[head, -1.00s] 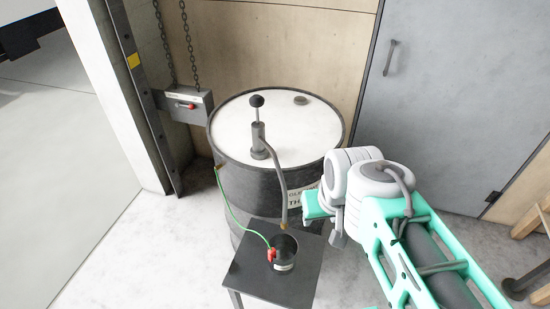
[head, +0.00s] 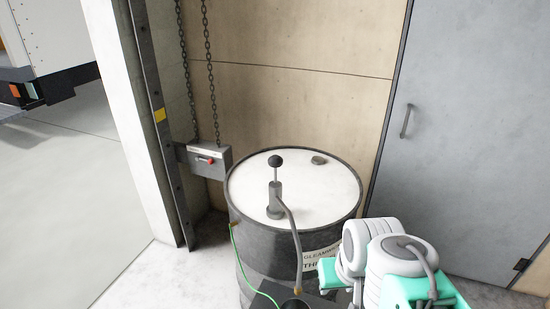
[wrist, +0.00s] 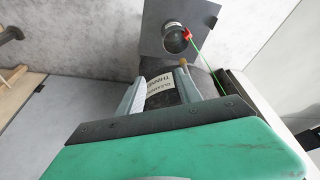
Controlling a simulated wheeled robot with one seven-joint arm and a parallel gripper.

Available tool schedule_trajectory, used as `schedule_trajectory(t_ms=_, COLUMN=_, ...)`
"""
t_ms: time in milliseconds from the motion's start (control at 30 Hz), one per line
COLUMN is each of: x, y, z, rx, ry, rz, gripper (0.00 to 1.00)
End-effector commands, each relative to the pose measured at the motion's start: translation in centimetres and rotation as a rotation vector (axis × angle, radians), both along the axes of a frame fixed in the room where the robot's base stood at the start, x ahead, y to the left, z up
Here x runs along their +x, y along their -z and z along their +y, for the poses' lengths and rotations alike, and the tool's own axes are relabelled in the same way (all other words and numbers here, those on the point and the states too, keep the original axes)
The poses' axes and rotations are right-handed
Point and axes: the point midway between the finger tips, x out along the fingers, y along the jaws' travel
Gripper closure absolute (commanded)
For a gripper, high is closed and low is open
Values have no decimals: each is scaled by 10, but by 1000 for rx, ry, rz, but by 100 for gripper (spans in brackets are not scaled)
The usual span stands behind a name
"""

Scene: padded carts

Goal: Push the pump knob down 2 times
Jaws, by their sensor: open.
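The pump knob (head: 275,161) is a black ball on a thin rod, standing raised above the grey pump body (head: 274,200). The pump is on the white lid of a black drum (head: 335,195). A bent spout (head: 293,238) runs from the pump down the drum's front. My gripper (wrist: 158,82) is open and empty in the wrist view, with the drum's label (wrist: 161,90) showing between its fingers. In the head view my arm is at the lower right, beside the drum and lower than the knob. The fingertips are hidden there.
A grey box (head: 208,160) with chains hangs left of the drum. A grey door (head: 440,130) is at right. The space above the drum is clear.

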Motion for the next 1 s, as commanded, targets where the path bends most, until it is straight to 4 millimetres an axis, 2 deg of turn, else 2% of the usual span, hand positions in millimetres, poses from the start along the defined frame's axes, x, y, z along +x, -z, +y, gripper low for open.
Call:
schedule_trajectory(t_ms=33, x=0, y=0, z=0, rx=0, ry=0, rz=0, gripper=64)
schedule_trajectory(t_ms=500, x=0, y=0, z=0, rx=0, ry=0, rz=0, gripper=100)
schedule_trajectory(t_ms=1000, x=0, y=0, z=0, rx=0, ry=0, rz=0, gripper=100)
